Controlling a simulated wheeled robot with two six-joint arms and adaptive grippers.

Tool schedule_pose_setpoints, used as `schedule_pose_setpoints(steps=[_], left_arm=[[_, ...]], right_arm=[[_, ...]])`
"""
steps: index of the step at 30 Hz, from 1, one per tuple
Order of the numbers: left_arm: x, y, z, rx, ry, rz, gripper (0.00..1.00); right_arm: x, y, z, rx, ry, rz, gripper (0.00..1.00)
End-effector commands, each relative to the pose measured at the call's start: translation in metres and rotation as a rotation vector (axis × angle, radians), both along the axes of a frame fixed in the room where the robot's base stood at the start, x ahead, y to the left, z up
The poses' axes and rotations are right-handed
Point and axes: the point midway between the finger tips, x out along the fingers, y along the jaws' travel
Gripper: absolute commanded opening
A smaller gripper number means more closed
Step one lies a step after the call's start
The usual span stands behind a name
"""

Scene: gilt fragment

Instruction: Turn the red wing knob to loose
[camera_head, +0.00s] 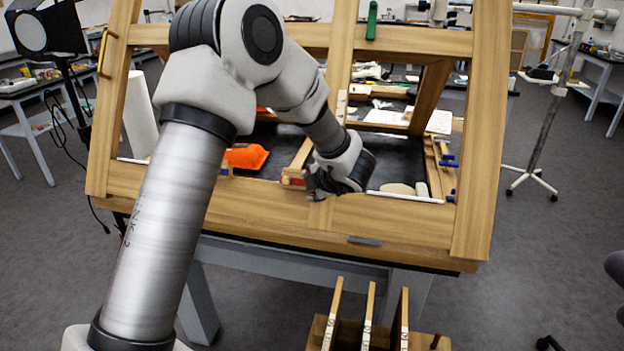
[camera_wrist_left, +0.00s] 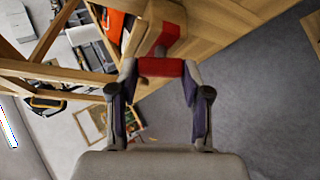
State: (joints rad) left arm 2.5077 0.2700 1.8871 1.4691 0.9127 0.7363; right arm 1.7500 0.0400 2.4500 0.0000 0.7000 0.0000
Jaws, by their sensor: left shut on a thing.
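The red wing knob (camera_wrist_left: 160,67) shows in the left wrist view as a red bar in front of a wooden beam. It spans the gap between the fingertips of my left gripper (camera_wrist_left: 160,70), which is shut on it with one finger at each side. In the head view my left gripper (camera_head: 318,186) is at the lower middle of the wooden frame (camera_head: 390,220). My wrist and fingers hide most of the knob there; a small red patch (camera_head: 293,182) shows just left of the fingers. My right gripper is not in view.
A green handle (camera_head: 372,20) is on the frame's top beam. An orange object (camera_head: 246,156) lies behind the frame's lower left. Blue clamps (camera_head: 449,162) are at its right. A wooden rack (camera_head: 372,318) stands below in front. Floor at the right is largely open.

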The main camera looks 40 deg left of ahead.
Motion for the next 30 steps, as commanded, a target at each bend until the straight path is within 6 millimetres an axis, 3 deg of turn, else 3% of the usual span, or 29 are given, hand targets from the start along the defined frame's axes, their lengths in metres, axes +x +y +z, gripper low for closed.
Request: schedule_pose_setpoints(steps=[15,30], left_arm=[[0.001,0.002,0.005,-0.365,-0.203,0.258,0.13],[0.0,0.003,0.003,-0.707,-0.39,0.502,0.13]], right_arm=[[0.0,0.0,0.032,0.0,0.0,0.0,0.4],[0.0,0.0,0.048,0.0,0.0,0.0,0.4]])
